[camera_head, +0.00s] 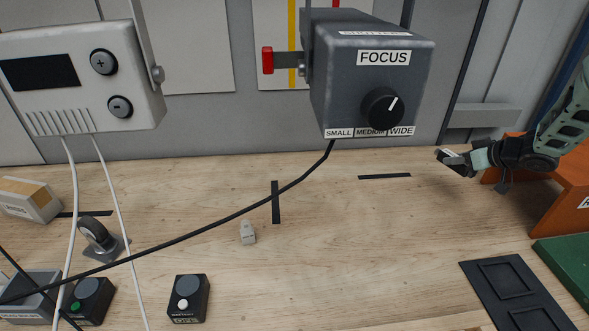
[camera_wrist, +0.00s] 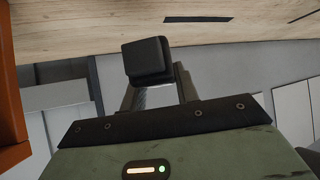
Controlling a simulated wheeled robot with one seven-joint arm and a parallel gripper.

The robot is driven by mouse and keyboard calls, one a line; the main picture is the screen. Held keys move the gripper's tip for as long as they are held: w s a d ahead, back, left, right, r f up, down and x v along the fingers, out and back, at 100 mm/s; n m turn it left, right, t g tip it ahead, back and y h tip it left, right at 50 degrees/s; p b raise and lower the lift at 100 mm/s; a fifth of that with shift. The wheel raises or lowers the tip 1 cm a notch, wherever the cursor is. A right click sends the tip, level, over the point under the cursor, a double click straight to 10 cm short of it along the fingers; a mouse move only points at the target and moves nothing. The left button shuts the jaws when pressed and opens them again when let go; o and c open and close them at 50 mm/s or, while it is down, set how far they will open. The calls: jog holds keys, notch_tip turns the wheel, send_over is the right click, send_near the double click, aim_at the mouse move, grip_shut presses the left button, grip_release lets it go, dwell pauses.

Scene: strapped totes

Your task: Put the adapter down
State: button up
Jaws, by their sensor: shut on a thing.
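My gripper (camera_head: 466,161) is at the right of the head view, over the back right of the wooden table, just left of an orange-brown box. In the wrist view my gripper (camera_wrist: 157,88) is shut on a dark block, which I take to be the adapter (camera_wrist: 147,57). It sits at the fingertips with the table beyond it. In the head view the held piece is small and dark, and its outline is hard to separate from the fingers. I cannot tell its exact height above the table.
The table (camera_head: 370,250) is clear in the middle right. Black tape strips (camera_head: 384,176) mark it. A small grey piece (camera_head: 247,233), a black button box (camera_head: 189,298), a caster (camera_head: 98,238) and a dark panel (camera_head: 505,285) lie around. A FOCUS box (camera_head: 368,85) hangs above with a cable.

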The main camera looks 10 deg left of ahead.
jog(key=shift+w, duration=0.15)
notch_tip(320, 180, down, 10)
jog(key=shift+p, duration=1.1)
jog(key=shift+f, duration=0.1)
jog(key=o, duration=1)
